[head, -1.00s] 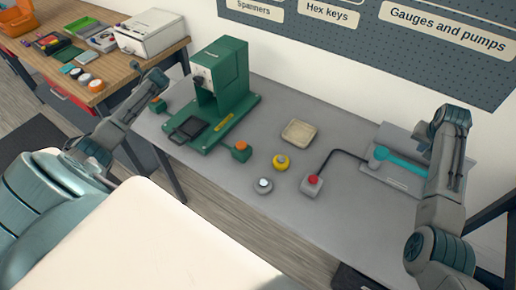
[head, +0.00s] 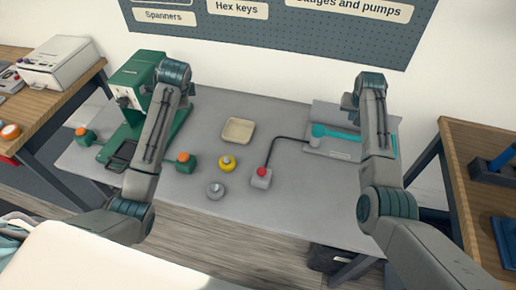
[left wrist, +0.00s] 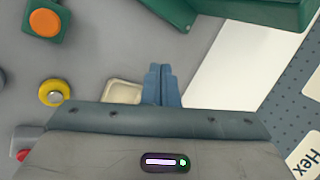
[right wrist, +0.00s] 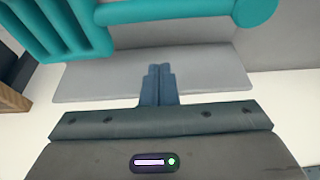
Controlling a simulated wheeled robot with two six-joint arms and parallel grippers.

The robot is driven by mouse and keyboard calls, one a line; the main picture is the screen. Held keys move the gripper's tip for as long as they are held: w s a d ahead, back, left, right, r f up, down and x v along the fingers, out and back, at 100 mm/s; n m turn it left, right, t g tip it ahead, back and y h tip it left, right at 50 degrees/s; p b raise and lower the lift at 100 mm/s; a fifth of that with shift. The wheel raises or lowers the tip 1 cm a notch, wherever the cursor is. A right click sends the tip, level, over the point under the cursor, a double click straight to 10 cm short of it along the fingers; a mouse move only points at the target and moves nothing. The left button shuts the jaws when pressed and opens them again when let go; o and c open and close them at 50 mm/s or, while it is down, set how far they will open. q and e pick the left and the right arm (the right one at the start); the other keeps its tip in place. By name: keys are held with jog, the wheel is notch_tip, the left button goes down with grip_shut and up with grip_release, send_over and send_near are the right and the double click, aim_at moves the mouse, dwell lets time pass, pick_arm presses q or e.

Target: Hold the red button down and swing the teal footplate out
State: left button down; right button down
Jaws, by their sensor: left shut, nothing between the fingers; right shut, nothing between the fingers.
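The red button (head: 262,172) sits on a small grey box on the bench, joined by a black cable to the footplate's base; it also shows at the lower left edge in the left wrist view (left wrist: 22,155). The teal footplate (right wrist: 60,28) is ribbed, on a teal arm (head: 342,134) ending in a round pivot; my right arm partly hides it in the head view. My right gripper (right wrist: 158,84) is shut and empty above the base, apart from the footplate. My left gripper (left wrist: 161,84) is shut and empty above the bench near the green press, away from the red button.
The green press (head: 128,88) stands at the left, with orange buttons (head: 186,158) beside it. A yellow button (head: 227,163), a grey button (head: 215,189) and a beige tray (head: 239,130) lie mid-bench. The bench front is clear. A wooden table (head: 480,190) stands at right.

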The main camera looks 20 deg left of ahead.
pick_arm(q)
jog(key=s+d+f+n+g+h, duration=0.1)
jog(key=s+d+f+h, duration=0.1)
jog(key=d, duration=0.6)
jog(key=s+d+f+n+h, duration=0.1)
jog(key=s+d+f+h, duration=0.15)
jog(key=d, duration=0.45)
jog(key=n+g+h, duration=0.1)
jog(key=h, duration=0.1)
send_over(261, 171)
jog(key=shift+s+a+f, duration=0.1)
jog(key=shift+a+f, duration=0.05)
jog(key=shift+f, duration=1.5)
jog(key=shift+s+a+f, duration=0.1)
jog(key=shift+f, duration=1.5)
jog(key=shift+f, duration=0.2)
jog(key=shift+f, duration=1.5)
pick_arm(e)
jog(key=shift+f, duration=2.95)
jog(key=shift+s, duration=0.1)
